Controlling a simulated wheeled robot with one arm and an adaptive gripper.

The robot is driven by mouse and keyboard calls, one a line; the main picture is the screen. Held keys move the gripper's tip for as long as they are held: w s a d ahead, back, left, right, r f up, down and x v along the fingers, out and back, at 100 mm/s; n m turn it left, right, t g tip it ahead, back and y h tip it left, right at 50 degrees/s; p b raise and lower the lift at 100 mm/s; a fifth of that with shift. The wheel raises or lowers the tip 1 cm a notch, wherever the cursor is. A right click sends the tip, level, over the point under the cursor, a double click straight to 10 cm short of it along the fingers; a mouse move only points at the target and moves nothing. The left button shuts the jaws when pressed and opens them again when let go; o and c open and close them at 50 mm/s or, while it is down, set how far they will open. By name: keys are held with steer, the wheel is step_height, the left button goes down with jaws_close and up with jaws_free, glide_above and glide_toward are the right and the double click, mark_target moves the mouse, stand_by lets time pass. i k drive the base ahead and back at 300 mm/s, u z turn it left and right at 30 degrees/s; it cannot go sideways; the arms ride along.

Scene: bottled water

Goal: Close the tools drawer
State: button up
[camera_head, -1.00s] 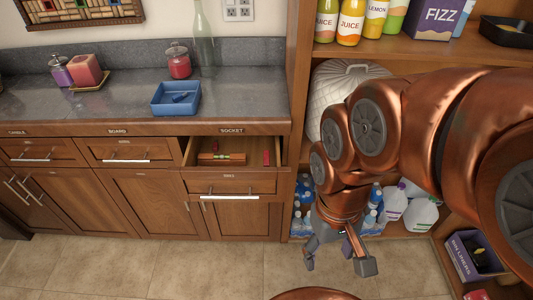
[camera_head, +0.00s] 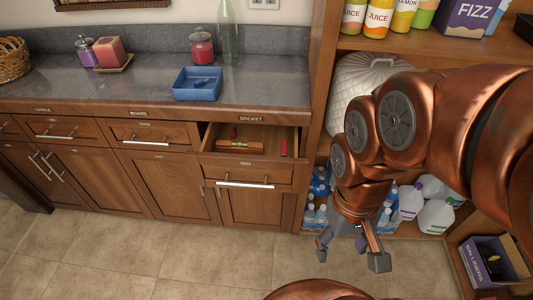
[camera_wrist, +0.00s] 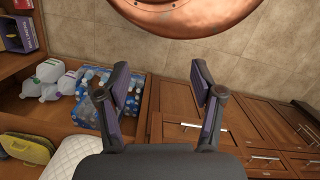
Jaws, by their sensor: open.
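A wooden drawer (camera_head: 247,173) at the right end of the counter is pulled open, with a silver bar handle (camera_head: 245,185) across its front. Inside lie a brown block-like item (camera_head: 239,147) and a small red item (camera_head: 283,149). My gripper (camera_head: 350,253) is open and empty, low over the floor in front of the shelf, to the right of the drawer and apart from it. In the wrist view my gripper (camera_wrist: 160,78) has its fingers spread, with cabinet doors to the right.
Above the drawer, a blue tray (camera_head: 197,96) stands on the counter (camera_head: 130,88). Other drawers to the left are shut. The right shelf holds bottled water (camera_wrist: 92,88) and white jugs (camera_head: 436,215). A box (camera_head: 482,275) stands low at right. Floor before the cabinets is clear.

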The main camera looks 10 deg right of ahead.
mark_target(268, 172)
steer(key=u, duration=0.4)
steer(key=k, duration=0.55)
steer(key=u, duration=1.55)
